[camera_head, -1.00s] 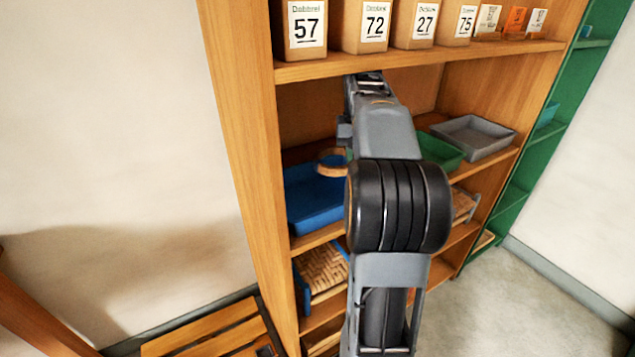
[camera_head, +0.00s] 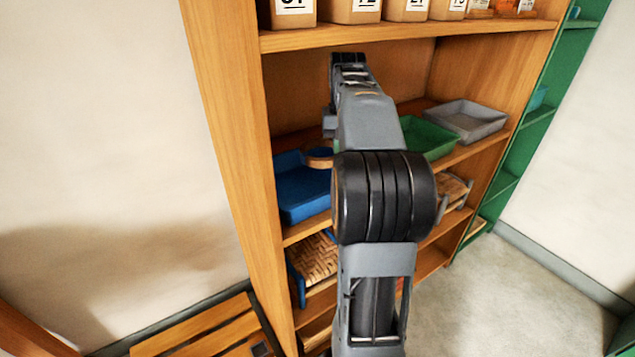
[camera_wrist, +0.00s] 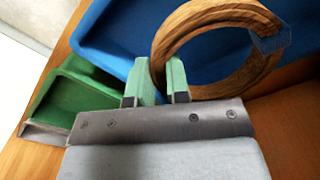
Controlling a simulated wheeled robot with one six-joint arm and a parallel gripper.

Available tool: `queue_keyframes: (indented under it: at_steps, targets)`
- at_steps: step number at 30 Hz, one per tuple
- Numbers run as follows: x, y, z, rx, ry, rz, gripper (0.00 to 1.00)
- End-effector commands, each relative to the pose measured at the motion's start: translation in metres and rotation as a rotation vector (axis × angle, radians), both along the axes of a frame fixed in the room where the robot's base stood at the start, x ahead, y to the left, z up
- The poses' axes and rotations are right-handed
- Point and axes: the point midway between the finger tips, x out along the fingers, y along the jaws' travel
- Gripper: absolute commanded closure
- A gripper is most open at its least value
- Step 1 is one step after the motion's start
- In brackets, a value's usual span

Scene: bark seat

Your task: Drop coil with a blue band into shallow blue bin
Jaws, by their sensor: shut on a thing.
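The coil (camera_wrist: 200,23) is a brown, wood-grained ring with a blue band (camera_wrist: 271,40) on one side. My gripper (camera_wrist: 157,80) is shut on the coil's near left rim in the wrist view, between two green fingertips. The shallow blue bin (camera_wrist: 115,38) lies behind and beneath the coil there. In the head view the blue bin (camera_head: 303,195) sits on the middle shelf at the left. The coil (camera_head: 319,158) shows at the bin's back right, partly hidden by my arm. I cannot tell whether the coil touches the bin.
A green bin (camera_head: 428,138) and a grey bin (camera_head: 468,120) stand to the right on the same shelf. Labelled boxes (camera_head: 351,10) line the shelf above. A woven basket (camera_head: 315,258) sits below the blue bin. The wooden side panel (camera_head: 225,130) bounds the left.

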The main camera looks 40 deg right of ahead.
Motion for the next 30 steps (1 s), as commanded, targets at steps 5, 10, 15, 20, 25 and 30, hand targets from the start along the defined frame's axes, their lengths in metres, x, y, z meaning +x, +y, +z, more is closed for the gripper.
queue_keyframes:
  at_steps: [5,10,15,20,25,30]
  targets:
    - [0.0,0.0,-0.024,-0.001,-0.001,-0.001,1.0]
    - [0.0,0.0,-0.03,0.0,0.0,-0.001,1.0]
    - [-0.001,0.0,-0.029,0.0,0.0,-0.001,1.0]
    - [-0.001,0.0,-0.029,0.0,0.0,-0.001,0.79]
    - [-0.001,0.0,-0.029,0.0,0.0,-0.001,0.63]
    - [-0.001,0.0,-0.029,0.0,0.0,-0.001,0.54]
